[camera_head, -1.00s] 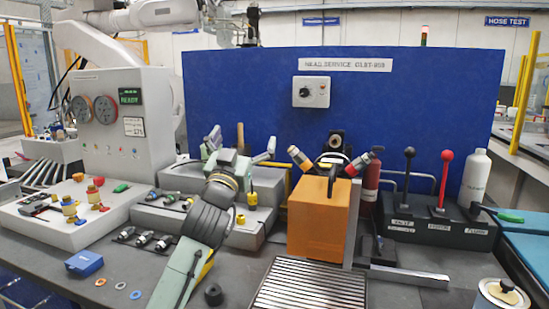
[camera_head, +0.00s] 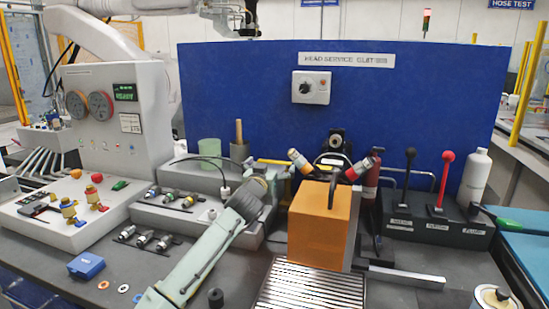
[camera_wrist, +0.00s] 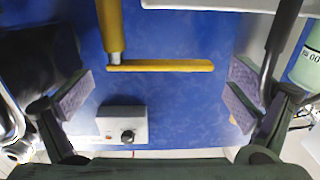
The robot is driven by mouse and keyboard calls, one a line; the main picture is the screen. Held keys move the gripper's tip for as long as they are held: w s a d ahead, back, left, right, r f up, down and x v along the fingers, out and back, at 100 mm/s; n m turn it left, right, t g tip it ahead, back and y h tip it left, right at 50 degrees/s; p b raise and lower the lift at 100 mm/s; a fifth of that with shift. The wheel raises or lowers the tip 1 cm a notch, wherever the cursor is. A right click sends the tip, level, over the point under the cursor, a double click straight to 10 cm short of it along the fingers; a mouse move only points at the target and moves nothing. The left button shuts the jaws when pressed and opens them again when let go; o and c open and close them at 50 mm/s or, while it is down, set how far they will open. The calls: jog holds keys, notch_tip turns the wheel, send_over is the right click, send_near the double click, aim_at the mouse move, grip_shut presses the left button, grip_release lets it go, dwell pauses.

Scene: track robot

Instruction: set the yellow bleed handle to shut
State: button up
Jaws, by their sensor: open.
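A yellow bar handle (camera_wrist: 165,66) lies level across the wrist view, joined at its left end to a thick yellow post (camera_wrist: 110,28). In the head view the handle (camera_head: 276,162) shows as a short level yellow bar in front of the blue panel, left of the orange block. My gripper (camera_wrist: 158,95) is open and empty. In the wrist view its two padded fingers stand wide apart, left and right of the handle, not touching it.
The orange block (camera_head: 319,222) stands right of my arm. A grey cup with a stick (camera_head: 239,151) and a green cup (camera_head: 209,153) stand to the left. The blue panel (camera_head: 240,90) with a white knob box (camera_head: 311,87) is behind. Black and red levers are at right.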

aim_at(274, 163)
jog(key=shift+p+x, duration=0.45)
jog(key=shift+x, duration=1.4)
jog(key=shift+c, duration=0.4)
